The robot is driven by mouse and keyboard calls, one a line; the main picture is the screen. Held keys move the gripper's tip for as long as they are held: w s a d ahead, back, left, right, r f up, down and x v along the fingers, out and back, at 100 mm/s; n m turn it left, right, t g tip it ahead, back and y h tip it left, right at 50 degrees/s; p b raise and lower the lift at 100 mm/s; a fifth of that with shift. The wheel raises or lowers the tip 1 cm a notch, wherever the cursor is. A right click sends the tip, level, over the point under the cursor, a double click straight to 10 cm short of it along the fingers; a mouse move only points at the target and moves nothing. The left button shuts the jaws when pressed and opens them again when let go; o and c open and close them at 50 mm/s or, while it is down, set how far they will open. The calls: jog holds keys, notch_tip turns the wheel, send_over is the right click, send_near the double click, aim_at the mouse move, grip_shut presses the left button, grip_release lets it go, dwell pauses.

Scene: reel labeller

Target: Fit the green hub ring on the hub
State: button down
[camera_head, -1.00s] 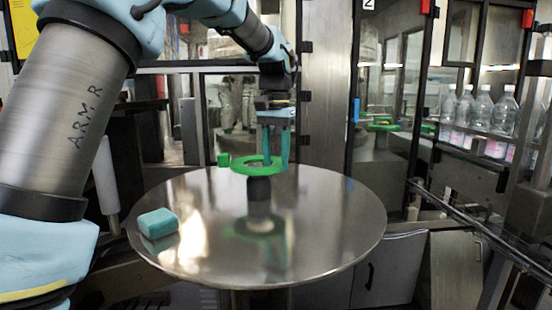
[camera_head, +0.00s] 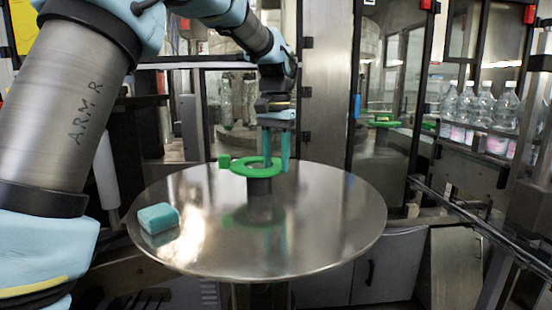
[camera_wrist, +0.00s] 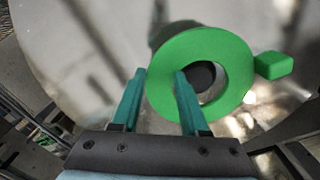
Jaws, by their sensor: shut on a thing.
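The green hub ring (camera_head: 258,170), with a block-shaped tab on its side, is held flat above the round metal table. It also shows in the wrist view (camera_wrist: 235,60). My gripper (camera_head: 276,165) is shut on the ring's rim, with one finger inside the hole and one outside. The dark hub (camera_head: 262,186) stands at the middle of the table, directly under the ring. In the wrist view the hub (camera_wrist: 204,75) shows through the ring's hole, partly hidden by a finger (camera_wrist: 160,76). I cannot tell whether ring and hub touch.
A teal block (camera_head: 158,217) lies on the left of the shiny round table (camera_head: 330,225). The rest of the tabletop is clear. Bottles (camera_head: 480,110) stand on a shelf at the right, behind framed glass panels. More green parts (camera_head: 383,122) show behind.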

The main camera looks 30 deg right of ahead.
jog(key=shift+f+b, duration=0.4)
jog(key=shift+f, duration=0.45)
jog(key=shift+r, duration=0.15)
jog(key=shift+w+r+p, duration=0.1)
jog(key=shift+r+p, duration=0.15)
jog(key=shift+p, duration=0.35)
jog(key=shift+f, duration=0.15)
jog(key=shift+f, duration=0.15)
jog(key=shift+a+r, duration=0.1)
jog(key=shift+r, duration=0.3)
jog(key=shift+f, duration=0.2)
